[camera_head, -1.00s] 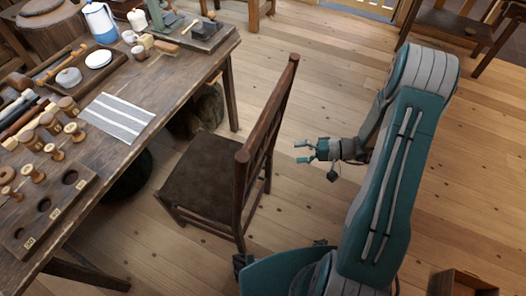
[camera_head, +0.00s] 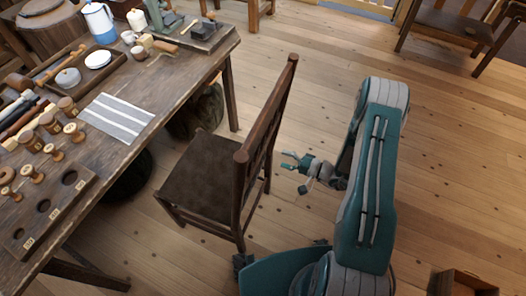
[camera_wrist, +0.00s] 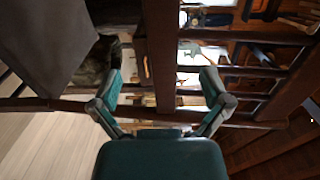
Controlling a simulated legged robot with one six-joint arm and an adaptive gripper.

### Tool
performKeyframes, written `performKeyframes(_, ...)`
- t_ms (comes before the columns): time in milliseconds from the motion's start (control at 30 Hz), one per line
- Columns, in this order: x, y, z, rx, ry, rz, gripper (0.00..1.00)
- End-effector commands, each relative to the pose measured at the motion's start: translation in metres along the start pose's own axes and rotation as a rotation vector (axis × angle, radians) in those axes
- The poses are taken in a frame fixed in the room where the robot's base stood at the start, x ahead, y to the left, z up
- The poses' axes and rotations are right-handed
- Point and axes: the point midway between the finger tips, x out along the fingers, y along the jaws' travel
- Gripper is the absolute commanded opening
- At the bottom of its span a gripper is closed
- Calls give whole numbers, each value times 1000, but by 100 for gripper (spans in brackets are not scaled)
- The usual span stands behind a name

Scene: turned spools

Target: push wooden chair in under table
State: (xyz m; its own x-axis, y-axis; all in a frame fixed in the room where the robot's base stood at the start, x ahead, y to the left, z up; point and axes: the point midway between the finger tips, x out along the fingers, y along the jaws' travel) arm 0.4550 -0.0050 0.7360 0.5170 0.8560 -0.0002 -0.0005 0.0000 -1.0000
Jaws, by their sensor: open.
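The wooden chair (camera_head: 203,181) stands beside the wooden table (camera_head: 182,88), with its dark seat towards the table and its backrest (camera_head: 262,150) towards my arm. In the head view the seat's left edge is near the table's long edge. My gripper (camera_head: 288,162) is open and empty, just right of the backrest, with a small gap seeming to remain. In the wrist view my gripper (camera_wrist: 161,92) has its two fingers spread in front of the chair's backrest slats (camera_wrist: 162,60). The seat (camera_wrist: 45,45) shows at upper left there. Contact cannot be told.
The table carries spools (camera_head: 50,122), a striped cloth (camera_head: 117,118), a blue-white jug (camera_head: 100,22) and tools. A rounded dark object (camera_head: 205,110) sits under the table. A small wooden box (camera_head: 462,284) lies at lower right.

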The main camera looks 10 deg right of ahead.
Motion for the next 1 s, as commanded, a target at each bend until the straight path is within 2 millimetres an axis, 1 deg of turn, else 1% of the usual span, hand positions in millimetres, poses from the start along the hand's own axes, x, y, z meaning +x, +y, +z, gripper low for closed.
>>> performKeyframes(33,12,0,2,-1,-6,0,97)
performKeyframes(200,48,0,1,0,-6,0,97)
performKeyframes(300,66,0,2,0,-5,0,97)
performKeyframes(400,79,0,1,-1,-3,0,97)
performKeyframes(567,88,0,0,0,-1,1,97)
performKeyframes(800,88,0,0,1,0,1,97)
performKeyframes(867,88,0,0,1,0,0,70)
performKeyframes(900,88,0,0,0,0,0,53)
performKeyframes(967,88,0,0,0,0,0,26)
performKeyframes(1000,88,0,0,1,0,1,8)
